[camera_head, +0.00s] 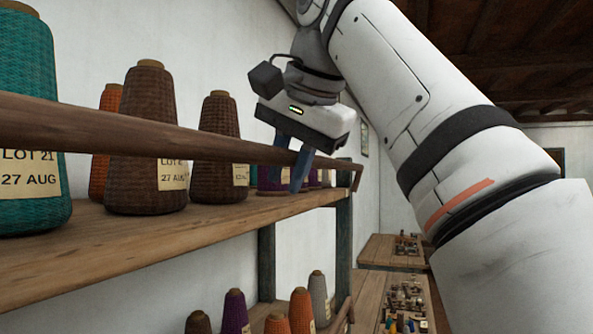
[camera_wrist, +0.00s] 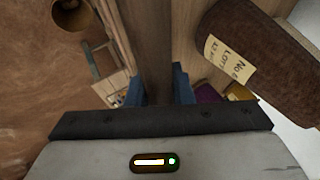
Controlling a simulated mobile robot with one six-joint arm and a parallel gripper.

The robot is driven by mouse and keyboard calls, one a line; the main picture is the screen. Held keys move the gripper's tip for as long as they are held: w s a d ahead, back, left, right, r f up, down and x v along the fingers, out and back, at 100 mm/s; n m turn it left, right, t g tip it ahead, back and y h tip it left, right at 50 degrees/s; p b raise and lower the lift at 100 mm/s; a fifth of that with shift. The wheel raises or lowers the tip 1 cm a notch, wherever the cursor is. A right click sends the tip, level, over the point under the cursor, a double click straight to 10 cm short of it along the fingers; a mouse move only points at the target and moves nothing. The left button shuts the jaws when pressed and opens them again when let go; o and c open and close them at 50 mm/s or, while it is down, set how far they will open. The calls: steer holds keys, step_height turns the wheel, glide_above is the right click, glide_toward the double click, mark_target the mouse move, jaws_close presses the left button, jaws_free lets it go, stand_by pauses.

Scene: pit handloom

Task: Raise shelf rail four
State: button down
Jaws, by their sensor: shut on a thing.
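A brown wooden shelf rail (camera_head: 165,139) runs along the front of the upper shelf, above the shelf board, across the lower part of the yarn cones. My gripper (camera_head: 299,172) is at the rail's far part, with its blue fingers on either side of it. In the wrist view the rail (camera_wrist: 150,45) passes between the blue fingers (camera_wrist: 158,88), and the gripper is shut on it. The far end of the rail meets a short bracket (camera_head: 356,178) near the shelf's end. No number shows on the rail.
Teal (camera_head: 35,120), brown (camera_head: 146,110) and orange (camera_head: 103,165) yarn cones stand close behind the rail on the upper shelf (camera_head: 130,235). More cones (camera_head: 301,312) stand below. Work tables (camera_head: 392,252) with small items lie beyond, right of the shelf.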

steer(key=shift+a+f, duration=0.1)
steer(key=shift+a, duration=0.05)
stand_by(0.3)
steer(key=c, duration=1.3)
jaws_free()
steer(key=shift+w, duration=0.15)
steer(key=shift+r, duration=0.2)
steer(key=shift+s+r, duration=0.25)
steer(key=shift+r, duration=0.05)
steer(key=s+d, duration=0.1)
steer(key=s, duration=0.2)
steer(key=s+d, duration=0.2)
steer(key=s, duration=0.2)
steer(key=s+d+b, duration=0.1)
steer(key=s+d, duration=0.1)
steer(key=s, duration=0.2)
steer(key=shift+s+d, duration=0.15)
steer(key=shift+d, duration=0.05)
